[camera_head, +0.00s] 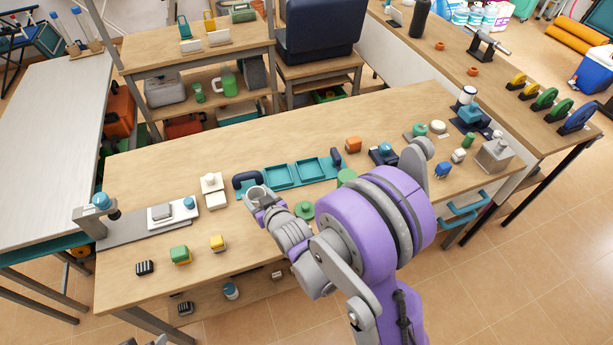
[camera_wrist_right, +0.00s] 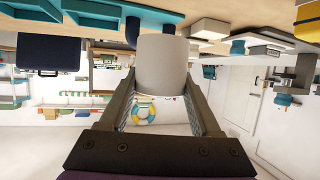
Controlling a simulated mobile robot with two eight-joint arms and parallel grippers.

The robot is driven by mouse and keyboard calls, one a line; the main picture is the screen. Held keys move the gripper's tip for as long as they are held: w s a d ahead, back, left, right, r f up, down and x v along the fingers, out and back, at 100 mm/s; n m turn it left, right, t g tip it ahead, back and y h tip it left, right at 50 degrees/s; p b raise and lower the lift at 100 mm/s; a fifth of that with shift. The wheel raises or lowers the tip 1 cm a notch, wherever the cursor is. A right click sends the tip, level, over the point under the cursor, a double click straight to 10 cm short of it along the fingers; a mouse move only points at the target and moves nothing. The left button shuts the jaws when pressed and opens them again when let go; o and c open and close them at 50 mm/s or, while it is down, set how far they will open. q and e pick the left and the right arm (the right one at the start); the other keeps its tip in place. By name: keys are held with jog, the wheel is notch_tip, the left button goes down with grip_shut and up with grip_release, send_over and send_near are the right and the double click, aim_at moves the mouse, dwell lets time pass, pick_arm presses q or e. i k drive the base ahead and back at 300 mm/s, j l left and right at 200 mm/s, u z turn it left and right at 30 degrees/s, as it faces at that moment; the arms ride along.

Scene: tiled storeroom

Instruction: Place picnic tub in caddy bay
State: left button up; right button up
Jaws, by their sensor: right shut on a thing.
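My right gripper (camera_head: 262,204) is shut on a pale grey round tub (camera_head: 256,191), taken to be the picnic tub. In the right wrist view the tub (camera_wrist_right: 163,65) is a plain cylinder between the two fingers (camera_wrist_right: 163,100). The teal caddy (camera_head: 295,187) lies on the wooden workbench, with two square bays showing and a dark upright handle at each end. The tub is at the caddy's left end, in front of the left handle (camera_head: 246,180); I cannot tell whether they touch. The caddy shows in part in the wrist view (camera_wrist_right: 95,12).
A white block stack (camera_head: 212,190) stands left of the caddy. The bench's back left (camera_head: 160,165) is clear.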

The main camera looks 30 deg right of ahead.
aim_at(278, 178)
jog(key=i+j+z, duration=0.1)
jog(key=z, duration=0.3)
jog(key=j+z, duration=0.2)
jog(key=z, duration=0.2)
jog(key=j+z, duration=0.2)
jog(key=z, duration=0.2)
jog(key=i, duration=0.05)
